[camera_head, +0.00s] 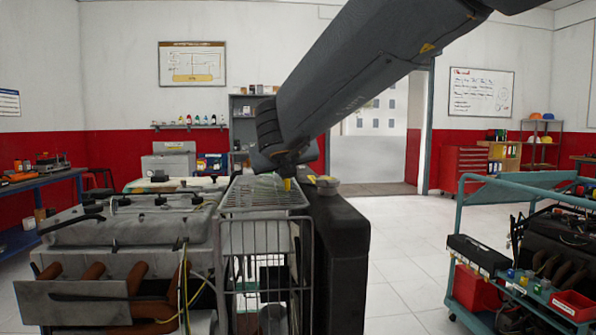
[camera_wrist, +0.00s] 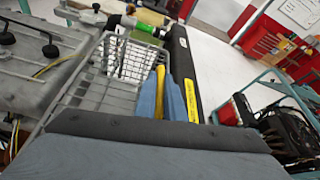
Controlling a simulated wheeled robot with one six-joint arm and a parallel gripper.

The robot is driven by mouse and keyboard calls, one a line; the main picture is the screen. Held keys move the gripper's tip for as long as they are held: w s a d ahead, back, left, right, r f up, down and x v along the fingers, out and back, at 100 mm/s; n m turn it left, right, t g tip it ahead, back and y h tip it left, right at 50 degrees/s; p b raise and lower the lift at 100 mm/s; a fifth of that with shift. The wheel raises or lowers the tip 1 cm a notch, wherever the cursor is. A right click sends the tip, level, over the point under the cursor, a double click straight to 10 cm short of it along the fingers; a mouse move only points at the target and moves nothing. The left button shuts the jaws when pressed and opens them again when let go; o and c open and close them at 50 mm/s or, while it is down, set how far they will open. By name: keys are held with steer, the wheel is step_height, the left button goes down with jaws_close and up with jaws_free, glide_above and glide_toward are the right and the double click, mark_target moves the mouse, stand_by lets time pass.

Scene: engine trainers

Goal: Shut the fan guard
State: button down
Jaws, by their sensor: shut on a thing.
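The fan guard (camera_head: 264,194) is a grey wire-mesh panel over the top of a wire cage (camera_head: 265,262), between the engine (camera_head: 140,232) and the black radiator (camera_head: 340,255). It looks near level, with its far side seeming higher; I cannot tell whether it is fully seated. It also shows in the wrist view (camera_wrist: 88,92). A yellow handle (camera_wrist: 160,80) stands at its radiator side. My gripper (camera_wrist: 162,92) has its blue fingers shut on this handle. In the head view my gripper (camera_head: 287,178) is mostly hidden by my arm.
The radiator's cap (camera_head: 327,184) rises close to the right of my gripper. A teal cart (camera_head: 470,262) with another engine stands at the right. Clear floor (camera_head: 405,255) lies between. A workbench (camera_head: 45,182) is at the left wall.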

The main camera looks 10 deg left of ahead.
mark_target(286, 192)
steer(key=shift+f, duration=0.3)
steer(key=c, duration=1.8)
jaws_free()
steer(key=shift+c, duration=0.2)
steer(key=v, duration=0.8)
steer(key=shift+w, duration=0.1)
